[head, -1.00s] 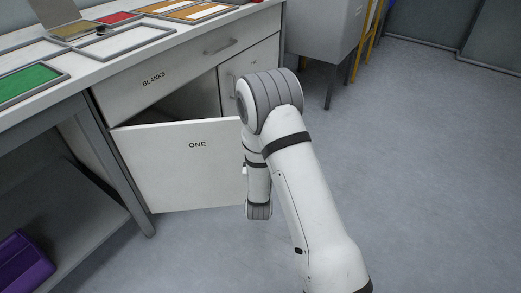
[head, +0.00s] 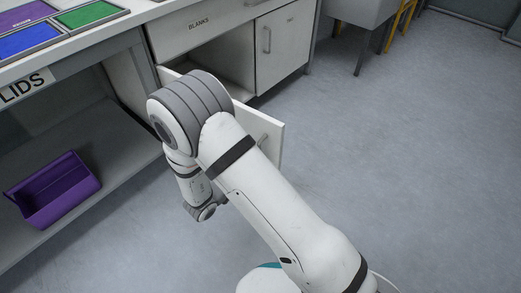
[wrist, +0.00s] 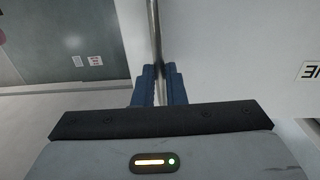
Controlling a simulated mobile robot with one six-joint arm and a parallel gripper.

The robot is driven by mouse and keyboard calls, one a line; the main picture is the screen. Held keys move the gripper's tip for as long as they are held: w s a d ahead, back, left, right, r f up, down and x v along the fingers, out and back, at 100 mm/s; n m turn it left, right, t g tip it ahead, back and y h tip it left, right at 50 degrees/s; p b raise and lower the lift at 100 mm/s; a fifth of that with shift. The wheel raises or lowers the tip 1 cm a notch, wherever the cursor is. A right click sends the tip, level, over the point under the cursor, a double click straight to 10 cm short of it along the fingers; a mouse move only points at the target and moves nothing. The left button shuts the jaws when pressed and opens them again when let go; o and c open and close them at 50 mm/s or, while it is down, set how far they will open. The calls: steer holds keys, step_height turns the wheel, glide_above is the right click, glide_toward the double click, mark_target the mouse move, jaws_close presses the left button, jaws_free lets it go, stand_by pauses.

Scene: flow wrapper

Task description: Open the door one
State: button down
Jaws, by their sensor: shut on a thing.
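Door one (head: 270,122) is a white panel under the counter, swung out from its cabinet, with the dark inside showing behind its top edge. My arm hides most of it in the head view. The head view hides the fingertips.
The BLANKS drawer (head: 200,25) above is shut, as is the cabinet door (head: 285,45) to the right. A purple bin (head: 55,190) sits on the lower shelf at left. Colored trays (head: 88,14) lie on the counter. Open floor (head: 400,160) lies to the right.

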steer(key=shift+s+a+r, duration=0.15)
steer(key=shift+s+a, duration=0.55)
steer(key=shift+a, duration=0.15)
steer(key=c, duration=1.8)
jaws_free()
steer(key=shift+a, duration=0.1)
steer(key=o, duration=0.3)
steer(key=p+v, duration=0.2)
steer(key=v, duration=0.5)
steer(key=shift+s+p, duration=0.35)
steer(key=shift+s, duration=0.05)
